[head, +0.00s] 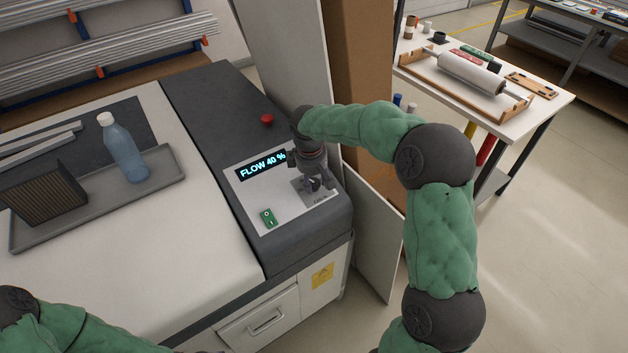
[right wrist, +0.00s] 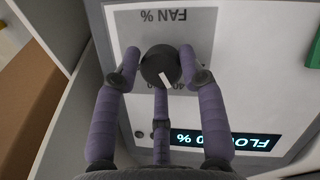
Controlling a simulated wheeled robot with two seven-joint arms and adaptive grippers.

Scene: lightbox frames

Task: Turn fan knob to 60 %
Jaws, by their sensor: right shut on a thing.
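The fan knob (right wrist: 160,65) is a dark round knob with a white pointer line, on a grey plate marked "FAN %" that appears upside down in the right wrist view. My right gripper (right wrist: 160,70) has its fingers closed around the knob. In the head view the right gripper (head: 317,184) points down at the panel and hides the knob. The display (head: 262,165) reads "FLOW 40 %"; it is partly hidden by a finger in the right wrist view (right wrist: 225,140). My left arm enters at the lower left of the head view, with its gripper out of sight.
A green switch (head: 268,217) and a red button (head: 267,120) are near the display. A tray (head: 165,192) with a blue bottle (head: 122,148) and a dark ribbed block (head: 42,194) lies on the machine's left. A brown board (head: 362,60) stands behind my right arm.

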